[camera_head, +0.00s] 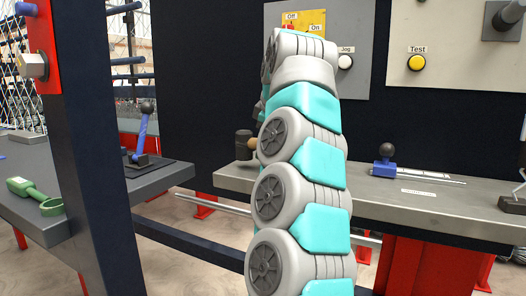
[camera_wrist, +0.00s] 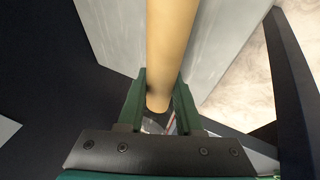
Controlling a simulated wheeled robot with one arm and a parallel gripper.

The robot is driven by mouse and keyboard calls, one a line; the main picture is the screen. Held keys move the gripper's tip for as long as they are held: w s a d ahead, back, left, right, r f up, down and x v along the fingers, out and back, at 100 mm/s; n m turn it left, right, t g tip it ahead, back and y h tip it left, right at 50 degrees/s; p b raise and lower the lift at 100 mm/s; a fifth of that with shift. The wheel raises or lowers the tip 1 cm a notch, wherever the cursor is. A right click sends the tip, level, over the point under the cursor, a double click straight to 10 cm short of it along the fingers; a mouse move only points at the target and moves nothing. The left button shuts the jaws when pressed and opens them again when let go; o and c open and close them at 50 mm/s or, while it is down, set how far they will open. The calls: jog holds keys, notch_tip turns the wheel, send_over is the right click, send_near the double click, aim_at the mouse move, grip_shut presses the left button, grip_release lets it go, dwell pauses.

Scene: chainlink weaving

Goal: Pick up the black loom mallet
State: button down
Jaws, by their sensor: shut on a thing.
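The black loom mallet (camera_head: 243,146) shows in the head view at the left end of the right-hand grey bench. Its dark block head and a short bit of tan handle show; my arm hides the rest. In the wrist view the tan handle (camera_wrist: 171,40) runs from the top edge down between the green fingers. My gripper (camera_wrist: 162,95) is shut on this handle near its rounded end. My gripper is hidden behind my arm in the head view. Whether the mallet head touches the bench cannot be told.
The grey bench (camera_head: 400,200) holds a blue-based lever with a black ball (camera_head: 386,160). A button panel (camera_head: 345,35) stands behind it. A dark post (camera_head: 85,150) and another bench with a green tool (camera_head: 35,195) are at left.

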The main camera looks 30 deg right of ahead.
jog(key=shift+r, duration=0.45)
jog(key=shift+s+a+b, duration=0.25)
jog(key=shift+s+b, duration=0.2)
jog(key=shift+s, duration=0.45)
jog(key=s+a+r+b, duration=0.1)
jog(key=s+a+b, duration=0.1)
jog(key=s, duration=1.1)
jog(key=shift+s+a+r, duration=0.25)
jog(key=shift+s+a, duration=0.1)
jog(key=shift+s, duration=0.05)
jog(key=c, duration=1.1)
grip_release()
grip_shut()
